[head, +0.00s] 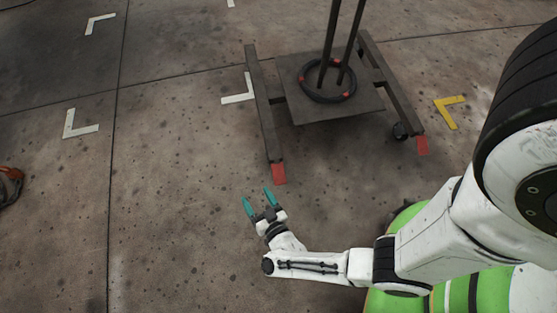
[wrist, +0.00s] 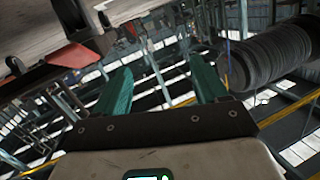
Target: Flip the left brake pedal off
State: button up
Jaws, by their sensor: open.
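A red pad (head: 278,173), which looks like the left brake pedal, sits at the near end of the left leg of a dark wheeled frame. A matching red pad (head: 422,145) is at the near end of the right leg. Whether either is pressed or raised is too small to tell. My gripper (head: 257,197) is open and empty, its teal fingers apart, just left of and nearer than the left pad, not touching it. In the wrist view my gripper (wrist: 160,76) points past a red pad (wrist: 68,56) at upper left; I cannot tell which one it is.
The frame carries a dark plate (head: 310,112) with a black ring (head: 327,97) and two upright posts. A caster (head: 400,131) shows by its right leg. A dark ribbed drum (wrist: 275,65) is at right in the wrist view.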

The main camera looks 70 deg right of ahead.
aim_at(280, 179)
jog(key=s+d+f+m+g+h+b, duration=0.25)
jog(key=s+d+f+h, duration=0.2)
jog(key=s, duration=0.35)
jog(key=shift+n, duration=0.45)
jog(key=x, duration=0.3)
jog(key=b+x, duration=0.1)
jog(key=x, duration=0.6)
jog(key=shift+w+d+f, duration=0.1)
jog(key=shift+d+f, duration=0.15)
jog(key=shift+f, duration=0.1)
jog(key=shift+c, duration=0.3)
grip_shut()
